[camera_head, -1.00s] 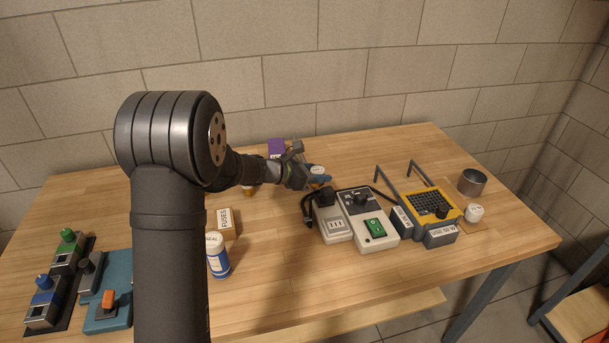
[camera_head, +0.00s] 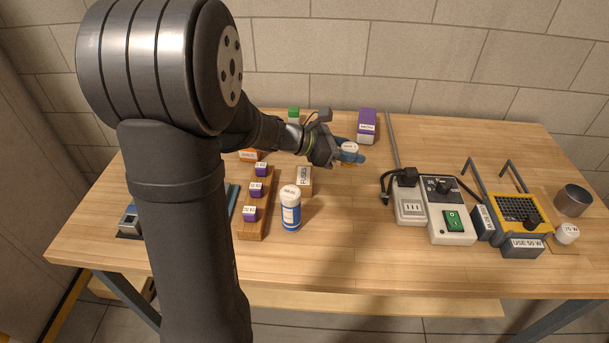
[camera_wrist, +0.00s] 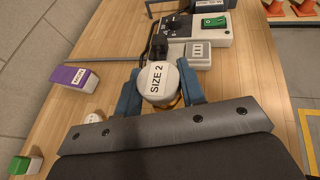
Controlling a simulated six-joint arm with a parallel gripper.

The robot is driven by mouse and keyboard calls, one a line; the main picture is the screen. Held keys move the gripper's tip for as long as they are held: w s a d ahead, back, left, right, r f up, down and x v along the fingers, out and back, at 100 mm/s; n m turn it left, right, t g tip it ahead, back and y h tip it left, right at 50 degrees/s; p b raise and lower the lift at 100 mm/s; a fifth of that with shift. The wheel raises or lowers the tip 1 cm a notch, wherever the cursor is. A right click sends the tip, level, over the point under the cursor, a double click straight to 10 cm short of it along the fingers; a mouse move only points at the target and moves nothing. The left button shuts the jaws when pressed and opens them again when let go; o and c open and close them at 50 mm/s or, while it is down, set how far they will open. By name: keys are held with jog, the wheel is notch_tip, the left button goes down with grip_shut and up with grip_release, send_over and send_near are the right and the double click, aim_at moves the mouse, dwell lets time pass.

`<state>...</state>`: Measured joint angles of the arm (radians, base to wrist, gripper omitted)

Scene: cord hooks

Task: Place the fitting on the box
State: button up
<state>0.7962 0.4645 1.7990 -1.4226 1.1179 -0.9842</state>
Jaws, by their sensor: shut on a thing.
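The fitting (camera_wrist: 158,80) is a round piece with a white top marked "SIZE 2" and some amber below it. It sits between the blue fingers of my gripper (camera_head: 350,157), which is shut on it. The fitting also shows in the head view (camera_head: 349,147), above the back middle of the table. A cardboard box marked "FUSES" (camera_head: 304,181) stands to the left of and nearer than my gripper. A purple and white box (camera_head: 367,127) stands behind my gripper; it also shows in the wrist view (camera_wrist: 74,77). Which box the task means is not clear from the pictures.
A blue and white bottle (camera_head: 290,212) stands in front of the "FUSES" box. A wooden block (camera_head: 252,222) with purple pieces is left of it. A grey power unit (camera_head: 449,222), yellow-framed device (camera_head: 518,210) and metal cup (camera_head: 573,200) stand right. Table between bottle and power unit is clear.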

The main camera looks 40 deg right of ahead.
jog(key=shift+w+a+r, duration=0.15)
jog(key=shift+a+r, duration=0.05)
jog(key=shift+a, duration=0.6)
send_over(304, 175)
notch_tip(304, 175, down, 7)
jog(key=shift+r, duration=0.1)
jog(key=shift+f, duration=2.05)
jog(key=shift+f, duration=0.2)
jog(key=o, duration=1.1)
